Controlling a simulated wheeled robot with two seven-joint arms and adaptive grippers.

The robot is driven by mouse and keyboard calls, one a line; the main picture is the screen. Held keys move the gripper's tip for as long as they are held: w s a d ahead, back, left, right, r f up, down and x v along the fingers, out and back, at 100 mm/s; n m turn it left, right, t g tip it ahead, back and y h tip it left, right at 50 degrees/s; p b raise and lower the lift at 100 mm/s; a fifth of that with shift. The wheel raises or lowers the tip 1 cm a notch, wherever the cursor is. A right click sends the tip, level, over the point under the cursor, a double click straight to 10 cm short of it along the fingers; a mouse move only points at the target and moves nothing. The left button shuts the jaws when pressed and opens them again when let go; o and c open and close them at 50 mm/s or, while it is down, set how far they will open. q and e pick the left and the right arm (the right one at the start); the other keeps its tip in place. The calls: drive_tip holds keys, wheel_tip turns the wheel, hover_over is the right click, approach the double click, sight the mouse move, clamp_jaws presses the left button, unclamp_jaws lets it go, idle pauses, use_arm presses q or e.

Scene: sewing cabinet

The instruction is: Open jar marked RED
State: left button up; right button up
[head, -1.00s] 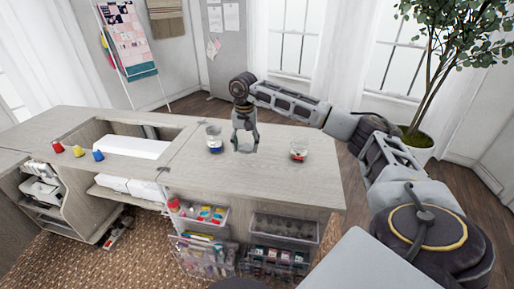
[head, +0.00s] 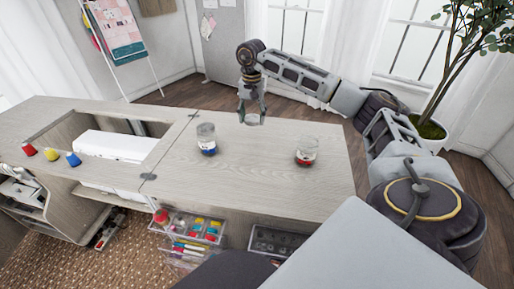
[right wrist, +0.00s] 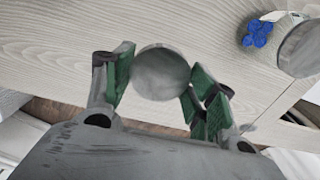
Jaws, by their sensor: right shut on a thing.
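My right gripper (head: 252,120) is shut on a grey round thing that looks like a jar lid (right wrist: 162,73), pinched between its green-padded fingertips. It is over the far part of the cabinet top, behind the two jars; how high above the top I cannot tell. A clear jar with red at its bottom (head: 307,152) stands upright to the right of the gripper. A clear jar with blue at its bottom (head: 206,139) stands upright to the left; in the right wrist view its blue contents (right wrist: 258,33) show. The markings are too small to read. My left gripper is out of view.
The wooden cabinet top (head: 250,185) is clear between and in front of the jars. Red, yellow and blue spools (head: 52,154) stand to the left, near a recess with a white machine (head: 115,145). Clear drawers (head: 195,230) hang at the front. A plant stands at the right.

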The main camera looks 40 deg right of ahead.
sight(253, 118)
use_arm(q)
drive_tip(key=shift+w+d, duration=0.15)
use_arm(e)
drive_tip(key=shift+w+d, duration=0.15)
wheel_tip(253, 118, down, 4)
drive_tip(key=shift+f+b, duration=0.15)
drive_tip(key=shift+b, duration=0.35)
drive_tip(key=shift+f, duration=0.35)
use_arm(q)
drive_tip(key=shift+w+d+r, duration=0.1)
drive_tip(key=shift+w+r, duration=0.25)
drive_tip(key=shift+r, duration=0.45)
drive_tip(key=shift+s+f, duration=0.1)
use_arm(e)
drive_tip(key=shift+f, duration=0.4)
wheel_tip(253, 118, down, 3)
drive_tip(key=shift+r+b, duration=0.1)
drive_tip(key=shift+b, duration=0.4)
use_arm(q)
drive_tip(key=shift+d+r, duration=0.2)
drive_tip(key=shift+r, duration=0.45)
use_arm(e)
drive_tip(key=shift+f, duration=0.7)
